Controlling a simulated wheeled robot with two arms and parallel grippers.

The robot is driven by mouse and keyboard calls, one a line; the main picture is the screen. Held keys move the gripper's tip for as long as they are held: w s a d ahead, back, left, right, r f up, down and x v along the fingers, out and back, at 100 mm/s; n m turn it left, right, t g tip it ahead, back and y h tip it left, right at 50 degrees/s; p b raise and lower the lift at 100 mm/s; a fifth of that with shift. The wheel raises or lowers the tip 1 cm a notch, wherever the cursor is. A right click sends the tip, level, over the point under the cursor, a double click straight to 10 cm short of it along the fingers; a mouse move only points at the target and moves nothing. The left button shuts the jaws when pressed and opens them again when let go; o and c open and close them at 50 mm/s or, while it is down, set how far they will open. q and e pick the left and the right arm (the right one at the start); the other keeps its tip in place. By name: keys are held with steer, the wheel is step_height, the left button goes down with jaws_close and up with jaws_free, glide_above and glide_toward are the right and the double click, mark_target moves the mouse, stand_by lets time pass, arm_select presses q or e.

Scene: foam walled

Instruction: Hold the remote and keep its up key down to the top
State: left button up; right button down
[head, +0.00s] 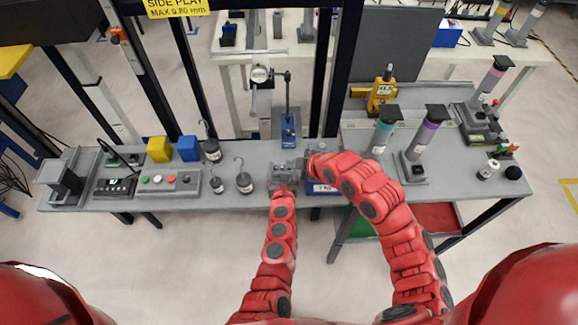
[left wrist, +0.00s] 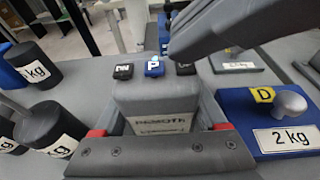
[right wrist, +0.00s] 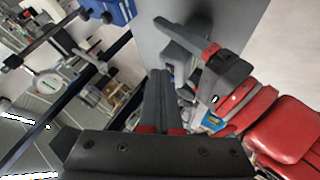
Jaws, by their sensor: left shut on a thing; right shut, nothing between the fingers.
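The remote (left wrist: 160,108) is a grey box with lettering on its end, held between the red-edged fingers of my left gripper (head: 286,177). On its top, in the left wrist view, are a black key (left wrist: 123,71) at left, a blue key (left wrist: 154,68) in the middle and another black key (left wrist: 185,69) at right, partly hidden. My right gripper (right wrist: 161,98) is shut and empty.
Dark hooked weights (head: 244,182) stand left of my grippers. A blue block with a knob and a 2 kg label (left wrist: 285,138) is right of the remote. A control box with buttons (head: 168,182) lies left.

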steer(key=shift+r, duration=0.7)
step_height(320, 180, up, 5)
steer(key=shift+r, duration=0.1)
stand_by(0.5)
stand_by(0.4)
arm_select(q)
steer(key=o, duration=1.4)
steer(key=shift+s, duration=0.1)
